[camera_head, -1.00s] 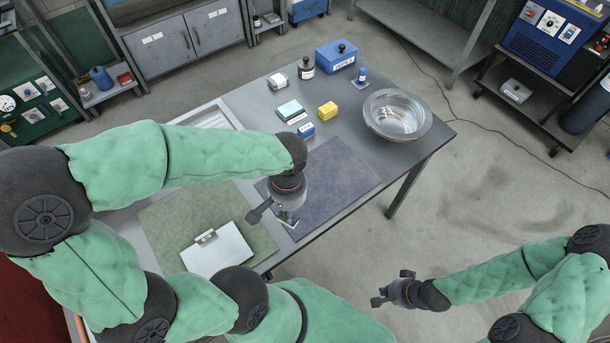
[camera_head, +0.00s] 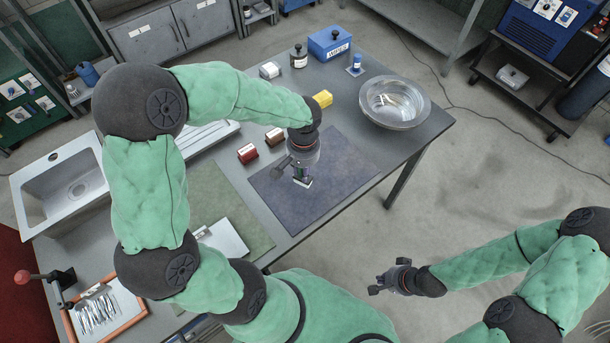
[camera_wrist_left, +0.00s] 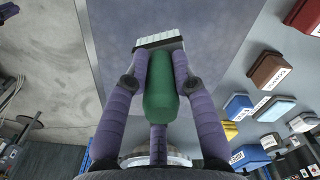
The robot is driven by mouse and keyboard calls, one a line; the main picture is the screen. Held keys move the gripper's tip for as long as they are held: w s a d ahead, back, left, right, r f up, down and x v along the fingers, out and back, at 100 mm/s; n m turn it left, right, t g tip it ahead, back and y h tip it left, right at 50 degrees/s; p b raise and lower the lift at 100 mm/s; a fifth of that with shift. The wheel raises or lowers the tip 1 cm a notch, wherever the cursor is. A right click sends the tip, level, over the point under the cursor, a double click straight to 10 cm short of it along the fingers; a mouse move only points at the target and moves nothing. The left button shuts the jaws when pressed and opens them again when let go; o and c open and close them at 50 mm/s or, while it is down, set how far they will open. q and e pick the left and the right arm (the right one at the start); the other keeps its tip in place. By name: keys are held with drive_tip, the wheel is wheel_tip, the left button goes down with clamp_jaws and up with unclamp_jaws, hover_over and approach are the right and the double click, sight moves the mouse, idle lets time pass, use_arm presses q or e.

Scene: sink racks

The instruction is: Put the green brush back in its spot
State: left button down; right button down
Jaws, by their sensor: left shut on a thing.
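The green brush (camera_wrist_left: 160,88) is between the purple fingers of my left gripper (camera_wrist_left: 158,68) in the left wrist view. The gripper is shut on its green body, and its pale bristled head (camera_wrist_left: 158,41) points away from the wrist. In the head view my left gripper (camera_head: 301,173) is over the dark blue mat (camera_head: 335,185), with the brush's pale end (camera_head: 302,182) showing below it. I cannot tell whether the brush touches the mat. My right gripper (camera_head: 386,277) is open and empty, off the table's near side above the floor.
A red block (camera_head: 248,153) and brown block (camera_head: 275,138) stand just behind the mat. A yellow block (camera_head: 322,98), metal bowl (camera_head: 395,103), blue box (camera_head: 330,43) and dark bottle (camera_head: 298,56) are further back. A clipboard (camera_head: 228,238) lies on the green mat. The mat's right part is clear.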

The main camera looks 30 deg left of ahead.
use_arm(q)
drive_tip(key=shift+w+f, duration=0.55)
drive_tip(key=shift+f, duration=0.1)
wheel_tip(320, 180, down, 4)
drive_tip(key=shift+w+a+r+b, duration=0.15)
drive_tip(key=shift+r+b, duration=0.1)
drive_tip(key=shift+b, duration=0.55)
drive_tip(key=shift+r, duration=0.1)
drive_tip(key=shift+f, duration=0.2)
drive_tip(key=c, duration=1)
unclamp_jaws()
drive_tip(key=shift+r, duration=0.15)
